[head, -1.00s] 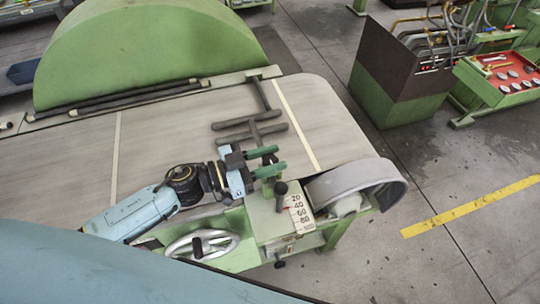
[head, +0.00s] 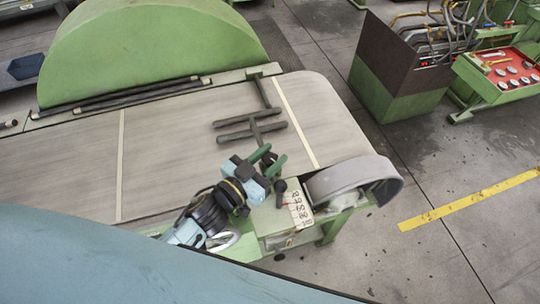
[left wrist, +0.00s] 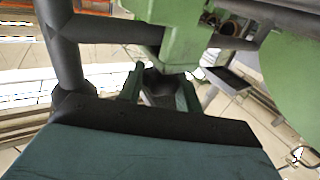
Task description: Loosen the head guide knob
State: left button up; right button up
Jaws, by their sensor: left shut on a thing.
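My left gripper (head: 268,162) is over the green end of the machine, beside the dark cross-bar guide on the belt. Its two green fingers are shut on a dark piece (head: 269,158), which seems to be the head guide knob and is mostly hidden by the fingers. In the left wrist view, the left gripper (left wrist: 160,92) shows a finger on each side of the dark knob (left wrist: 158,86), just under a green machine part (left wrist: 185,40). My right gripper is in no view.
A black ball-ended lever (head: 280,186) and a white number scale (head: 298,205) stand close to the gripper. Dark cross bars (head: 250,125) lie above the belt (head: 180,140).

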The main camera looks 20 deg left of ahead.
pick_arm(q)
jog(key=o, duration=1)
jog(key=shift+b+v, duration=0.95)
jog(key=shift+v, duration=5.8)
